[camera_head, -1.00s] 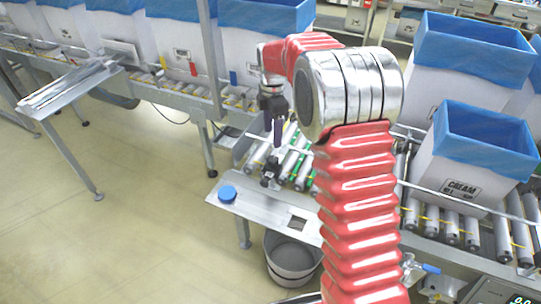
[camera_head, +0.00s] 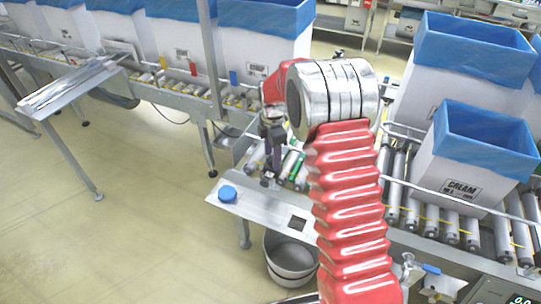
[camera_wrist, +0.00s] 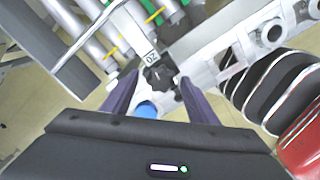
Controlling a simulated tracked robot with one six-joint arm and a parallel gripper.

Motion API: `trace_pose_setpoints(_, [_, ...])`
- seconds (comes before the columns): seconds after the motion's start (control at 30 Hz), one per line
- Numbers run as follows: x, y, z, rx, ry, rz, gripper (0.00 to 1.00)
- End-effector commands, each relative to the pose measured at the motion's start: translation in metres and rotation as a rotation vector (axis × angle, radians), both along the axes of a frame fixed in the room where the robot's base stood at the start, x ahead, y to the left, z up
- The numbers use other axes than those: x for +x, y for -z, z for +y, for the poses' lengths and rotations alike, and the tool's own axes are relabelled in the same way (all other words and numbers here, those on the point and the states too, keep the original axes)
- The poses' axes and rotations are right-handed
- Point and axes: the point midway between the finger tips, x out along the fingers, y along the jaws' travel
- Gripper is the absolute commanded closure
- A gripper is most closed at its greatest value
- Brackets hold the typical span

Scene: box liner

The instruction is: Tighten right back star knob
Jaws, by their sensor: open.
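A black star knob (camera_wrist: 159,76) shows in the wrist view just below a small white number label (camera_wrist: 150,58). My gripper (camera_wrist: 157,84) is open, with one dark finger on each side of the knob. I cannot tell whether either finger touches it. In the head view my gripper (camera_head: 268,178) points down at the far end of the metal plate (camera_head: 262,205), beside the rollers. The knob is hard to make out there against the dark fingers.
A grey bucket (camera_head: 290,258) stands below. Lined boxes, one marked CREAM (camera_head: 470,165), stand on the roller conveyor (camera_head: 440,215) to the right. Guide rails run along the rollers.

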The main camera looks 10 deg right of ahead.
Motion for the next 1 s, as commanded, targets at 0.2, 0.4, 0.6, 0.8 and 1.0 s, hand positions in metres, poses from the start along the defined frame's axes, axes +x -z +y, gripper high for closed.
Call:
trace_pose_setpoints(0.2, [0.0,0.0,0.0,0.0,0.0,0.0,0.54])
trace_pose_setpoints(0.4, [0.0,0.0,0.0,0.0,0.0,0.0,0.68])
trace_pose_setpoints(0.6, [0.001,-0.001,0.0,0.0,0.0,-0.002,0.82])
trace_pose_setpoints(0.8, [0.001,-0.001,0.005,0.002,0.0,-0.004,0.88])
trace_pose_setpoints(1.0, [0.002,-0.001,0.002,0.001,0.027,-0.007,0.88])
